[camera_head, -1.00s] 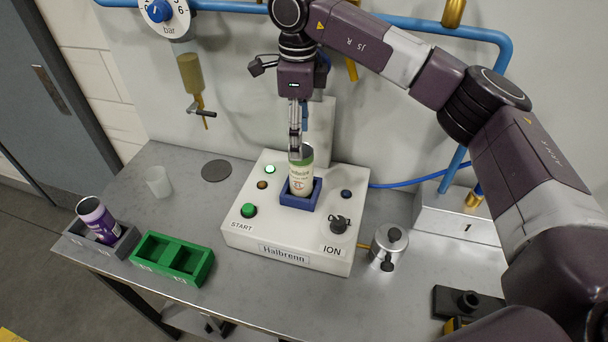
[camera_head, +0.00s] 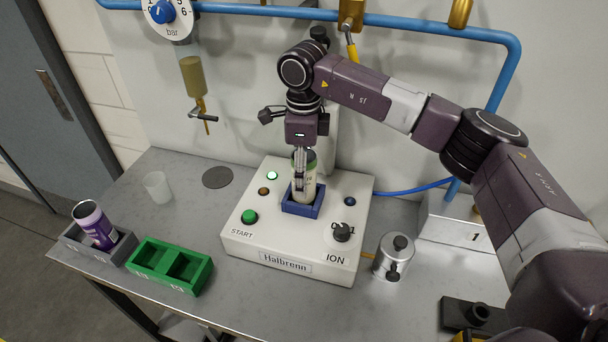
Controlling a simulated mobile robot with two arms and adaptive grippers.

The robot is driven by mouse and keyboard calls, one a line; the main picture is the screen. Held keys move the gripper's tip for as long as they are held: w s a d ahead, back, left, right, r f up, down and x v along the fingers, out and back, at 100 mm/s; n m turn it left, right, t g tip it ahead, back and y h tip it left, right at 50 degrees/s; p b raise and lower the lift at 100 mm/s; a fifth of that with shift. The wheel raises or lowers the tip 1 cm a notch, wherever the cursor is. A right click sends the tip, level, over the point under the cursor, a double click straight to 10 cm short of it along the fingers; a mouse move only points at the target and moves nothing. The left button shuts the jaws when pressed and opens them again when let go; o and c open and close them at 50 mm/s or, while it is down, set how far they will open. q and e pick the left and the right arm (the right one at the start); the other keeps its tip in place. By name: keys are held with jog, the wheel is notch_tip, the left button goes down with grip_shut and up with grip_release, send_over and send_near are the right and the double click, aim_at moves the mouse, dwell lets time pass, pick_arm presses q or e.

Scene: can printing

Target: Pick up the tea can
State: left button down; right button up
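A cream can with a green top band (camera_head: 309,190) stands upright in the blue holder (camera_head: 302,208) on the white machine. Its label is too small to read, so I cannot tell for sure that it is the tea can. My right gripper (camera_head: 300,178) points straight down at this can, and its fingers overlap the can's upper part. I cannot tell whether the fingers are closed on it. A purple and white can (camera_head: 95,225) leans in the grey two-slot holder (camera_head: 118,252) at the left. My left gripper is not in view.
A blue pipe (camera_head: 420,25) crosses behind.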

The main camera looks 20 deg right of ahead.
notch_tip(320, 180, down, 2)
jog(key=shift+f+p, duration=0.1)
jog(key=shift+p, duration=0.3)
jog(key=shift+f, duration=0.35)
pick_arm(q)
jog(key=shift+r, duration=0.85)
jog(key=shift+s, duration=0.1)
pick_arm(e)
jog(key=shift+c, duration=0.3)
jog(key=c, duration=0.8)
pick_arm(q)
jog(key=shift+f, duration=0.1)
